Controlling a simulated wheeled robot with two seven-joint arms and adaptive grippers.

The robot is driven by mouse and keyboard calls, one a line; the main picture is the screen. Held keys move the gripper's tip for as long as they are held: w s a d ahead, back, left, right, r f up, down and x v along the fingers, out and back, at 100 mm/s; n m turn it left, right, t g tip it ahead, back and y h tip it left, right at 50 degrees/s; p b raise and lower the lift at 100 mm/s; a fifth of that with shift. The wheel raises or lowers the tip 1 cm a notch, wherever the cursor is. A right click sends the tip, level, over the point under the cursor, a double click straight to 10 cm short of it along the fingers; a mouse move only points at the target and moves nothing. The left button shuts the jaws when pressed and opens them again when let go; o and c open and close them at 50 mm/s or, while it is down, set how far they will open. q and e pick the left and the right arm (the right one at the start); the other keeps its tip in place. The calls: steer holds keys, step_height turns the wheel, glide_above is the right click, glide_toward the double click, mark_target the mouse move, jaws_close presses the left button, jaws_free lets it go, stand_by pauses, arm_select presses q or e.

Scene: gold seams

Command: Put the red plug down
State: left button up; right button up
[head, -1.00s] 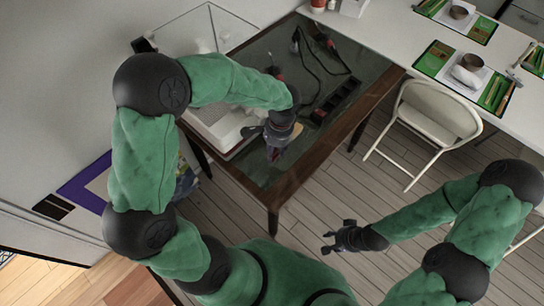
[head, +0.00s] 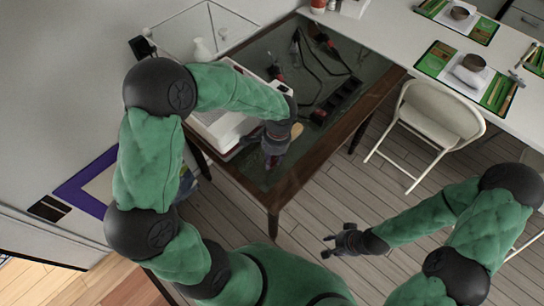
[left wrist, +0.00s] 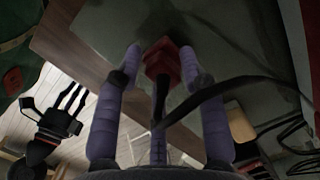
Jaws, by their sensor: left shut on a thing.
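The red plug (left wrist: 162,62) is between the purple fingertips of my left gripper (left wrist: 160,58) in the left wrist view, and the fingers are shut on it. A black cable (left wrist: 240,84) runs from the plug off to the right. In the head view my left gripper (head: 272,158) points down over the near part of the dark glass-topped table (head: 259,180). I cannot tell whether the plug touches the glass. My right gripper (head: 341,241) is open and empty over the floor, off the table's near right side; it also shows in the left wrist view (left wrist: 66,112).
A black power strip (head: 337,100) and several dark cables lie on the table's right and far parts. A folding chair (head: 432,115) stands to the right, beside a white counter (head: 390,40).

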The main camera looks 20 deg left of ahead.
mark_target(276, 161)
arm_select(q)
steer(key=shift+f, duration=0.1)
steer(key=o, duration=1.3)
steer(key=shift+c, duration=0.2)
steer(key=shift+r+p, duration=0.35)
steer(key=shift+r, duration=0.2)
step_height(276, 161, up, 12)
steer(key=w+d+p, duration=0.1)
steer(key=p, duration=0.3)
steer(key=shift+p, duration=0.4)
